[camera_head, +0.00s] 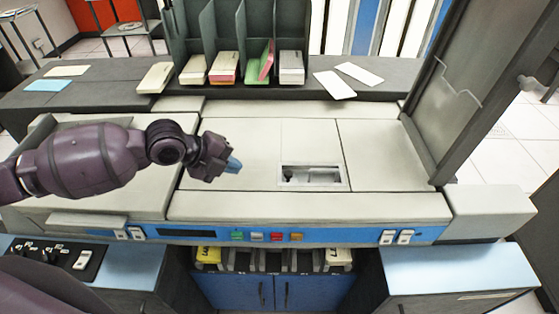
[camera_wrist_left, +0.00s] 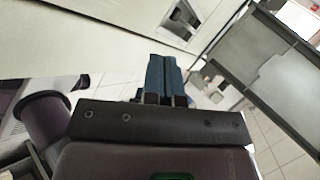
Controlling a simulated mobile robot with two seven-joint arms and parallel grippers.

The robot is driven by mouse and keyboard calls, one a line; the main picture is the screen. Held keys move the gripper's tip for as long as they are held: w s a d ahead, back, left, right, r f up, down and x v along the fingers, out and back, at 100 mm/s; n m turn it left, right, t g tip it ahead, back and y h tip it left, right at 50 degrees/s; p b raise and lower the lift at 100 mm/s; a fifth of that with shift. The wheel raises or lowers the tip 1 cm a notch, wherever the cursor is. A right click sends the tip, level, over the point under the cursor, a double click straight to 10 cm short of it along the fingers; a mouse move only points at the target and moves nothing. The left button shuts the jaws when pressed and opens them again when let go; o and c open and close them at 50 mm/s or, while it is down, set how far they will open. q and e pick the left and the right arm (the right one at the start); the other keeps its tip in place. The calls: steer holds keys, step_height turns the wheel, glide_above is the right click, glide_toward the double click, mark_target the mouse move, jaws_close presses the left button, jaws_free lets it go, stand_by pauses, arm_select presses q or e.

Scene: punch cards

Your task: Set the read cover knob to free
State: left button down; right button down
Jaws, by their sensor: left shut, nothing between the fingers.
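My left gripper (camera_head: 233,165) is shut and empty, with its blue fingertips above the cream top of the machine. The shut fingers also show in the left wrist view (camera_wrist_left: 166,75). To their right is a rectangular recess (camera_head: 312,177) with a metal rim and a small dark part inside at its left. A tall dark-framed cover (camera_head: 455,85) with a clear pane stands raised at the right. I cannot tell for sure which part is the read cover knob. My right gripper is not in view.
Card stacks (camera_head: 290,66) stand in dark upright dividers behind the machine, with loose cards (camera_head: 348,80) beside them. A blue strip with coloured buttons (camera_head: 277,237) runs along the front. The machine top between gripper and recess is clear.

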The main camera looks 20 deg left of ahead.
mark_target(272, 181)
arm_select(q)
steer(key=shift+s+d+r+m, duration=0.15)
steer(key=shift+s+m, duration=0.25)
steer(key=shift+s+d, duration=0.1)
steer(key=shift+s, duration=0.1)
steer(key=shift+w, duration=0.15)
steer(key=x, duration=0.9)
steer(key=shift+w+f, duration=0.15)
steer(key=shift+f, duration=0.1)
steer(key=shift+w+d+f, duration=0.2)
steer(key=shift+w+d, duration=0.85)
steer(key=shift+d, duration=0.1)
steer(key=shift+w+d, duration=0.45)
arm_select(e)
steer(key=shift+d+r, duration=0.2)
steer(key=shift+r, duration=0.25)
